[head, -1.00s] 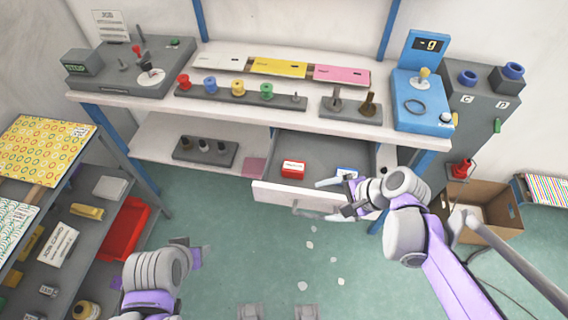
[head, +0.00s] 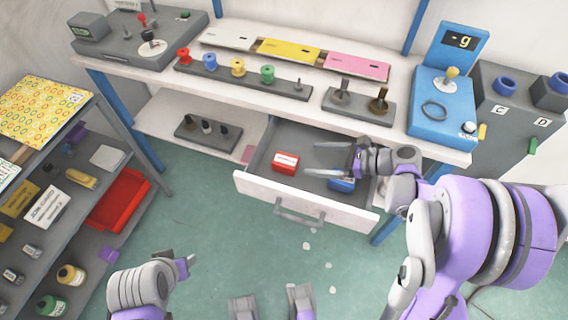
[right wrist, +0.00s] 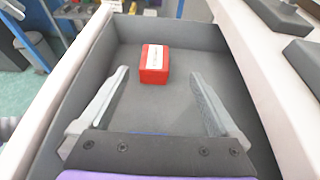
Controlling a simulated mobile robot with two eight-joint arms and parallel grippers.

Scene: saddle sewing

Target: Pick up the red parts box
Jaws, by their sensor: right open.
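The red parts box (head: 285,162) has a white label and sits in the open drawer (head: 300,207) under the workbench. It also shows in the right wrist view (right wrist: 155,65), on the drawer floor ahead of the fingers. My right gripper (head: 315,159) is over the drawer, to the right of the red box. Its two fingers (right wrist: 158,88) are spread apart and point toward the box, with nothing between them. A blue box (head: 342,184) lies in the drawer, partly below my right gripper. My left gripper (head: 190,262) is low at the left, over the floor; its jaws are not clear.
A shelf rack with a red tray (head: 119,200) stands at the left. The drawer walls and bench edge surround my right gripper.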

